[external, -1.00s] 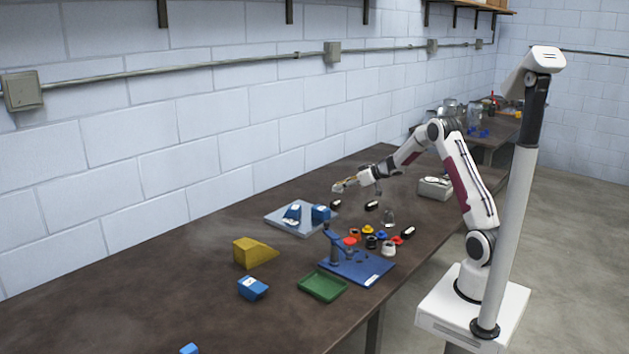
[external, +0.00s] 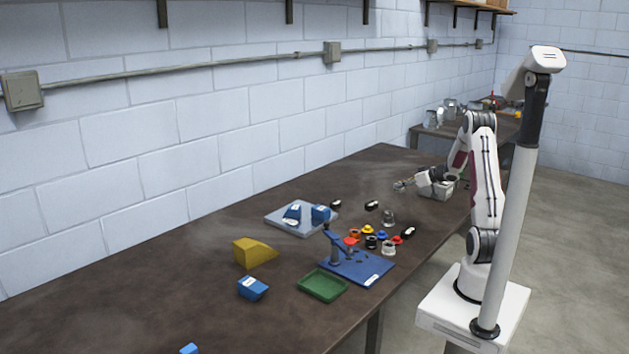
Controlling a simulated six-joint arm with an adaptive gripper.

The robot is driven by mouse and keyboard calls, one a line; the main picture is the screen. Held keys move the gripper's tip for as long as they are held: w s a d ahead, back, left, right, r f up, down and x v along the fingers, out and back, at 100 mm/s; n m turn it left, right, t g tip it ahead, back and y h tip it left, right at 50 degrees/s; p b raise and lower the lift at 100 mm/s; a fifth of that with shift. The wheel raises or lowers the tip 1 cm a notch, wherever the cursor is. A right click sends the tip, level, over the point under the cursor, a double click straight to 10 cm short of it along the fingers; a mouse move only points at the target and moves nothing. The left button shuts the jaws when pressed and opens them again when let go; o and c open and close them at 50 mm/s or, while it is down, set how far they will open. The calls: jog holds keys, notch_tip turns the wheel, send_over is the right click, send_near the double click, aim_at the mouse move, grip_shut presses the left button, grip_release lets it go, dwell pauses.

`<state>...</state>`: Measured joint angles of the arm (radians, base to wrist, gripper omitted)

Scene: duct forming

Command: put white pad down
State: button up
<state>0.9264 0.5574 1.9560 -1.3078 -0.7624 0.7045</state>
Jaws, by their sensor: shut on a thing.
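Dark-and-white ovals (external: 372,206), a glass jar (external: 388,217), coloured caps and a blue stand (external: 357,266) lie nearer. A grey tray (external: 275,218) holds blue blocks. A yellow wedge (external: 253,252) and green tray (external: 322,286) are nearer still.

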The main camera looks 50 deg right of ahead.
jog(key=shift+s+a+f, duration=0.35)
jog(key=shift+s+a, duration=0.1)
jog(key=shift+s, duration=0.15)
jog(key=shift+s+a+f, duration=0.3)
jog(key=shift+s+a, duration=0.1)
jog(key=shift+s, duration=0.2)
jog(key=shift+a+n+y, duration=0.25)
jog(key=shift+n+y, duration=0.15)
send_over(401, 217)
jog(key=shift+d+f, duration=0.1)
jog(key=shift+f, duration=2.95)
jog(key=shift+f, duration=0.1)
jog(key=shift+f, duration=1.8)
jog(key=shift+f, duration=0.1)
